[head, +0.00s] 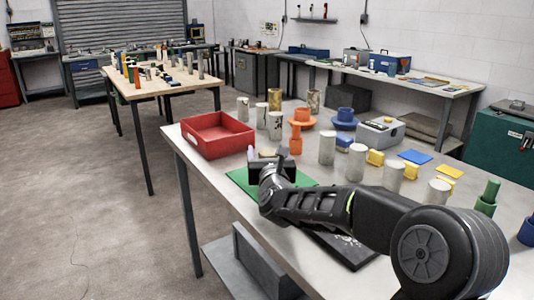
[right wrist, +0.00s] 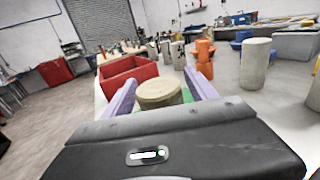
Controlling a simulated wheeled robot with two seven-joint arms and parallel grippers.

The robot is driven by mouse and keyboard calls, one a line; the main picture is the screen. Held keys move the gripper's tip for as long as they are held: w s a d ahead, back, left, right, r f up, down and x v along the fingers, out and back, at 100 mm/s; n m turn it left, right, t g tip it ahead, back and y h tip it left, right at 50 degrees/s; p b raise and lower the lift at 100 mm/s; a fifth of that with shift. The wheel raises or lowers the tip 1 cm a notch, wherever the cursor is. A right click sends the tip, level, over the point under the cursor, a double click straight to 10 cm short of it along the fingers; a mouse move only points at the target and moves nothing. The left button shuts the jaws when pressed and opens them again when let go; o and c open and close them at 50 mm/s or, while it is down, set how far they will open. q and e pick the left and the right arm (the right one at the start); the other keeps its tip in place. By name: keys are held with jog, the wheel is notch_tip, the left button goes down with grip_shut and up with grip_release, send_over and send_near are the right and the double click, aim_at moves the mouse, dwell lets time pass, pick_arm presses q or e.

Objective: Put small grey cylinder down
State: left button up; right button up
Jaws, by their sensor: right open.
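A short grey-beige cylinder (right wrist: 160,93) stands upright between the two purple fingers of my right gripper (right wrist: 160,80) in the right wrist view. The fingers are open, one on each side of it, with a narrow gap visible at least on the right. In the head view my right gripper (head: 266,156) is low over the green mat (head: 238,178) on the near table and hides most of the cylinder. The cylinder's base is hidden, so I cannot tell exactly what it rests on. My left gripper is not in view.
A red open bin (head: 217,135) stands just left of the mat. Several taller grey cylinders (head: 327,147), an orange part (head: 296,138) and a grey box (head: 381,132) stand behind and right. A black plate (head: 340,247) lies near the front edge.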

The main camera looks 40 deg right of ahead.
jog(key=b+v, duration=0.1)
jog(key=v, duration=1.1)
dwell(0.5)
